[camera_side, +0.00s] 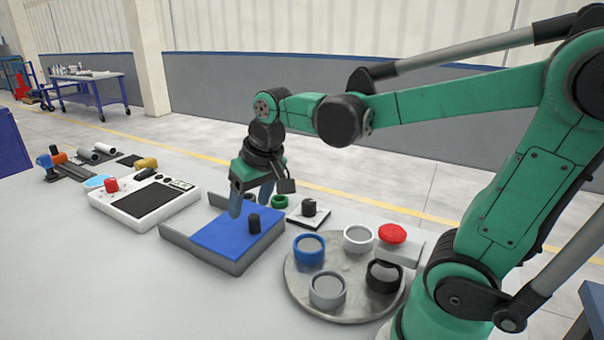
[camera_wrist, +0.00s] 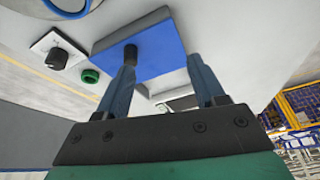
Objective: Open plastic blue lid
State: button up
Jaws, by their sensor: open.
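The blue lid (camera_side: 222,236) lies flat on a low grey box (camera_side: 185,248) in the middle of the bench, with a strip of grey showing along its left side. A short black knob (camera_side: 253,224) stands on the lid toward its right side. My gripper (camera_side: 250,208) is open and empty, pointing down over the lid. In the wrist view my gripper (camera_wrist: 162,68) has its fingers spread, with the blue lid (camera_wrist: 165,45) beyond them. The black knob (camera_wrist: 130,51) shows close to the left finger there and appears outside the gap. Contact cannot be told.
Right of the box, a round grey tray (camera_side: 345,310) holds several coloured cups. A red button (camera_side: 392,233) is beyond it. A black dial (camera_side: 309,208) on a white plate and a green ring (camera_side: 280,202) sit behind the box. A white panel (camera_side: 150,205) stands left. The front bench is clear.

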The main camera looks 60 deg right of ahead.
aim_at(253, 215)
jog(key=w+d+f+m+g, duration=0.1)
jog(key=d, duration=0.1)
jog(key=w+d+f+m+g, duration=0.1)
jog(key=w+d, duration=0.1)
jog(key=w+d+f+m+g, duration=0.1)
jog(key=w+d, duration=0.1)
jog(key=shift+w+d+f+g, duration=0.15)
jog(key=shift+w+f+g, duration=0.05)
jog(key=shift+g, duration=0.1)
jog(key=shift+w+d+f+m, duration=0.1)
jog(key=shift+d+f+m, duration=0.1)
jog(key=shift+f+m, duration=0.1)
jog(key=shift+f, duration=2.8)
grip_shut()
